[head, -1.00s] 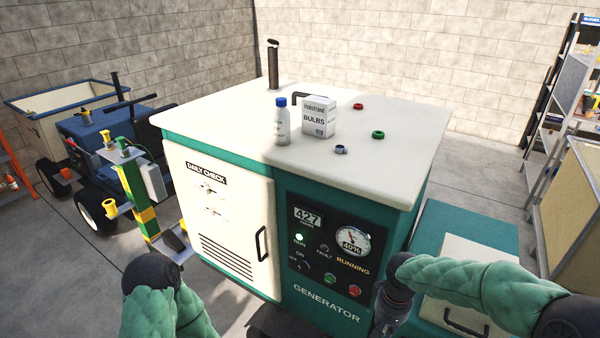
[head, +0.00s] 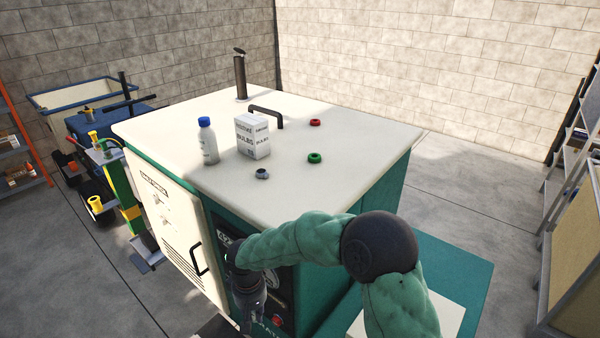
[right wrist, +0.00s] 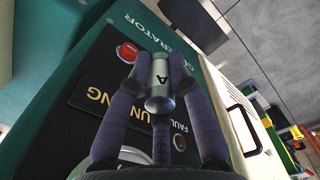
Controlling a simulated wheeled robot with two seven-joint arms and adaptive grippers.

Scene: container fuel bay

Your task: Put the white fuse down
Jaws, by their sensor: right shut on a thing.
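My right gripper (head: 249,318) hangs low in front of the generator's control panel in the head view. In the right wrist view its purple-grey fingers (right wrist: 158,62) are shut on a pale, silvery-white cylinder marked "A", which looks like the white fuse (right wrist: 160,84). I cannot make the fuse out in the head view. My left gripper is in neither current view.
The generator's cream top (head: 320,190) holds a blue-capped bottle (head: 208,141), a bulbs box (head: 252,136), a red ring (head: 315,122), a green ring (head: 314,158) and a grey ring (head: 262,174). Its front and right areas are mostly clear. A black handle (head: 266,115) and exhaust pipe (head: 240,77) rise at the back.

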